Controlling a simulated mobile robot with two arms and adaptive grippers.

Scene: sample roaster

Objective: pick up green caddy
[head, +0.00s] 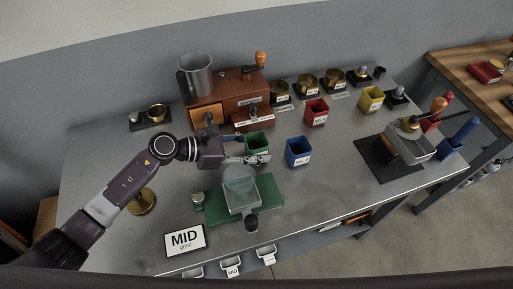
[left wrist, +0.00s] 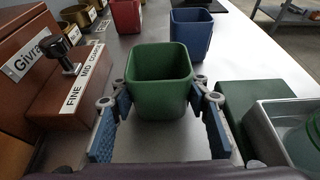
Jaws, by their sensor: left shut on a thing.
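The green caddy (head: 257,144) is a small square open-topped cup in the middle of the table, in front of the brown grinder. In the left wrist view the green caddy (left wrist: 160,88) is upright and looks empty. My left gripper (head: 246,148) reaches it from the left and is shut on it, one fingertip on each side, as the left wrist view shows (left wrist: 162,92). I cannot tell whether its base touches the table. My right gripper is not in view.
A blue caddy (head: 298,152) stands just right of the green one, and a red caddy (head: 316,112) behind. The brown grinder (head: 228,98) is behind my gripper. A green scale base (head: 265,210) with a glass vessel (head: 239,180) is close in front.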

